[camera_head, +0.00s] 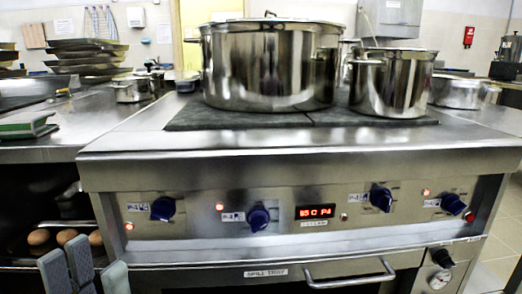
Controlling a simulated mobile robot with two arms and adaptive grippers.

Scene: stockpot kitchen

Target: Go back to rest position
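My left gripper (83,262) shows at the bottom left corner. Its grey finger pads point up and stand apart with gaps between them, and I see nothing held. The rest of that gripper is cut off by the lower edge of the picture. It is in front of the open shelf under the left counter, left of the stove front (270,215). My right gripper is not in view.
Brown round things like eggs (38,237) lie on the shelf behind the gripper. A large stockpot (270,70) and a smaller pot (393,85) stand on the stove. The stove's oven handle (350,279) sticks out. Stacked trays (88,55) stand at the back left.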

